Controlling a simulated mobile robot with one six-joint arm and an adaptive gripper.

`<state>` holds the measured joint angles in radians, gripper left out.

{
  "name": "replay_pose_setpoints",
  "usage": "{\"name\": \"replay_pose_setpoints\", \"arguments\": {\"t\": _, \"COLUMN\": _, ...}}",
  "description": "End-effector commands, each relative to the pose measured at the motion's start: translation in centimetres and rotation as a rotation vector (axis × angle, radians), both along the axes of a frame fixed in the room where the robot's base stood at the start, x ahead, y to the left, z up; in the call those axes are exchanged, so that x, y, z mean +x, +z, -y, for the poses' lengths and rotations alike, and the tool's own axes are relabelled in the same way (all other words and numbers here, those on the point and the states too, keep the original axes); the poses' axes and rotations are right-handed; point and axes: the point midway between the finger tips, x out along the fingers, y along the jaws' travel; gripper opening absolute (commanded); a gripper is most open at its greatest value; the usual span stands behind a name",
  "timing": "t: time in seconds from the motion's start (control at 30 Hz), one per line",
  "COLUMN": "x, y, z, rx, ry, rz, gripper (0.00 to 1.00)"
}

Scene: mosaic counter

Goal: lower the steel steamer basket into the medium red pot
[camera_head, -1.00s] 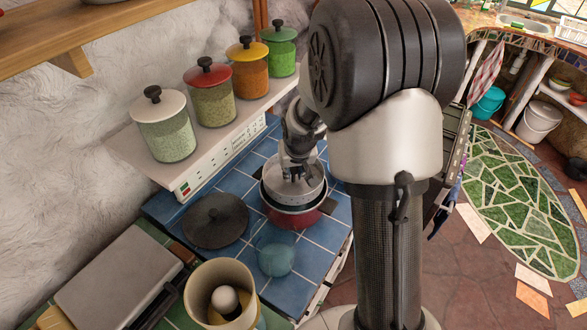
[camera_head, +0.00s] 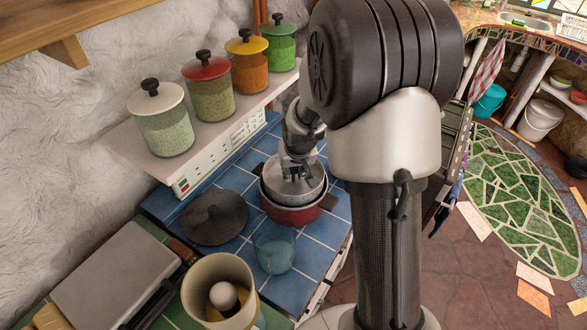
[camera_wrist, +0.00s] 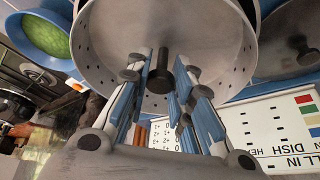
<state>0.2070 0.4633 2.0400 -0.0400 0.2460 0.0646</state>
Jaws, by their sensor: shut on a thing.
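The steel steamer basket (camera_head: 312,190) is a round, perforated pan with a dark central post, seen close up in the wrist view (camera_wrist: 225,55). My gripper (camera_head: 296,172) reaches down into it from above. Its blue-padded fingers (camera_wrist: 157,100) are shut on the post. The medium red pot (camera_head: 290,216) stands on the blue tiled counter, directly under and around the basket. The lower part of the basket is hidden inside the pot's rim. I cannot tell whether the basket touches the pot's bottom.
A dark round lid (camera_head: 215,220) lies left of the pot. A cream container (camera_head: 196,295) is nearer the camera. Several lidded jars line the shelf (camera_head: 140,155) behind. Some blue tile (camera_head: 320,232) right of the glass is clear.

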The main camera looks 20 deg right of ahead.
Motion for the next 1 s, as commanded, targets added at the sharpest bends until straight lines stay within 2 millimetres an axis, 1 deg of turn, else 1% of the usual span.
{"name": "replay_pose_setpoints", "arguments": {"t": 0.6, "x": 0.0, "y": -2.2, "z": 0.0, "rx": 0.0, "ry": 0.0, "rz": 0.0, "gripper": 0.0}}
{"name": "replay_pose_setpoints", "arguments": {"t": 1.0, "x": 0.0, "y": -2.2, "z": 0.0, "rx": 0.0, "ry": 0.0, "rz": 0.001, "gripper": 0.0}}
